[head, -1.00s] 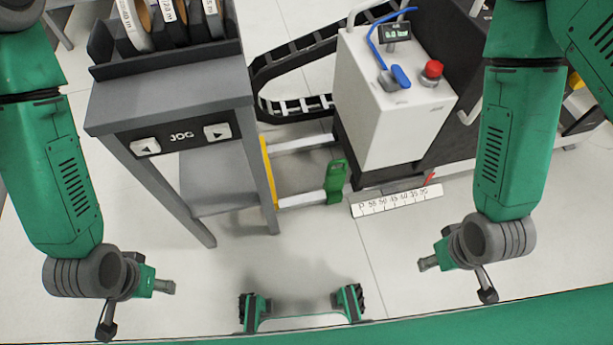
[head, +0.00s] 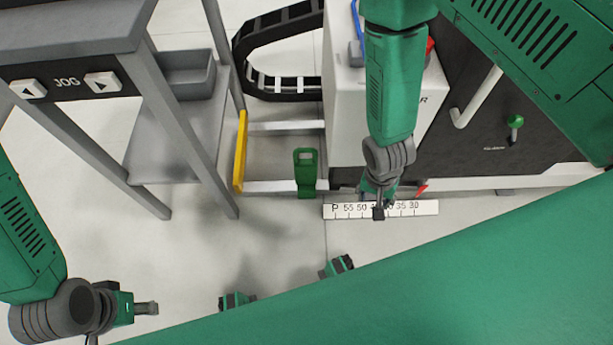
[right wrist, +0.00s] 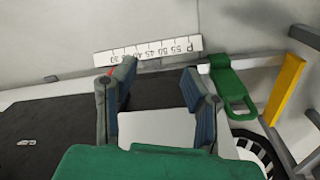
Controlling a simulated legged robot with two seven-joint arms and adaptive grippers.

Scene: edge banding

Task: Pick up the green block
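The green block (head: 306,172) is a flat upright piece with a slot near its top, sitting at the pale rail left of the ruler. It also shows in the right wrist view (right wrist: 232,88), right of the fingers. My right gripper (head: 379,208) is over the ruler, right of the green block and apart from it. In the right wrist view its two fingers (right wrist: 160,75) are spread with nothing between them. My left gripper (head: 145,308) is low at the left, far from the block; its finger opening cannot be made out.
The white ruler (head: 334,211) lies along the rail, with a red pointer (head: 421,190) near its right end. A yellow bar (head: 240,150) stands left of the block. A white box (head: 345,120) is behind my right arm. A grey JOG table (head: 100,35) stands at left.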

